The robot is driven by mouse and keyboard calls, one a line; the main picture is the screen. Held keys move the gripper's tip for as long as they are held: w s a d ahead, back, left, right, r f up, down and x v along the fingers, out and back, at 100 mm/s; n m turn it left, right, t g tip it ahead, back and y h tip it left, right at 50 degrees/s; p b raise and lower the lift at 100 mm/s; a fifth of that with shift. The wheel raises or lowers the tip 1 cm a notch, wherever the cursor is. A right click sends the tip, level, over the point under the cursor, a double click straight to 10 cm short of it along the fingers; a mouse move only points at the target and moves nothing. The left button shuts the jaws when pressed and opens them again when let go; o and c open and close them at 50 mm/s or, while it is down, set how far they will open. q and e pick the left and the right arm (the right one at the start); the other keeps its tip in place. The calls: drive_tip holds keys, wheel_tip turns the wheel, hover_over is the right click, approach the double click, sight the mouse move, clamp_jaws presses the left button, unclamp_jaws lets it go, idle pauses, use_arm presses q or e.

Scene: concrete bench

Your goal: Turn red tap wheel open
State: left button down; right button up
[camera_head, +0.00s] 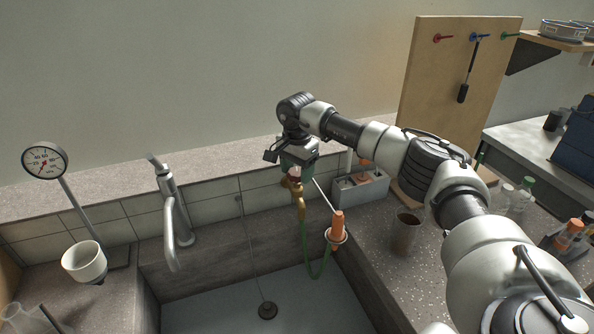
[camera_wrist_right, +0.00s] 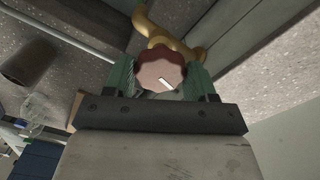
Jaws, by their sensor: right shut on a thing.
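The red tap wheel (camera_wrist_right: 161,72) is a dull red scalloped knob with a white mark, on top of a brass tap. In the right wrist view it sits between the two green fingers of my right gripper (camera_wrist_right: 162,80), which is shut on it. In the head view the wheel (camera_head: 295,171) is mostly hidden under my right gripper (camera_head: 296,168), which comes down from above. The brass tap (camera_head: 298,190) stands at the back right of the sink, with a green hose (camera_head: 305,248) hanging from it. My left gripper is in no view.
The sink (camera_head: 220,300) lies below the tap. A grey faucet (camera_head: 172,215) stands left of it. An orange-handled tool (camera_head: 337,222) is beside the hose. A grey caddy (camera_head: 365,197) and a brown cup (camera_head: 405,234) stand to the right, near my right arm.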

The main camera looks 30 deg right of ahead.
sight(297, 171)
drive_tip(key=shift+w+r+n, duration=0.1)
drive_tip(key=shift+r+n, duration=0.05)
drive_tip(key=shift+n, duration=0.15)
idle(0.4)
drive_tip(key=o, duration=0.9)
wheel_tip(297, 171, up, 11)
drive_tip(key=shift+f+b, duration=0.15)
drive_tip(key=shift+b, duration=0.5)
drive_tip(key=shift+f, duration=0.1)
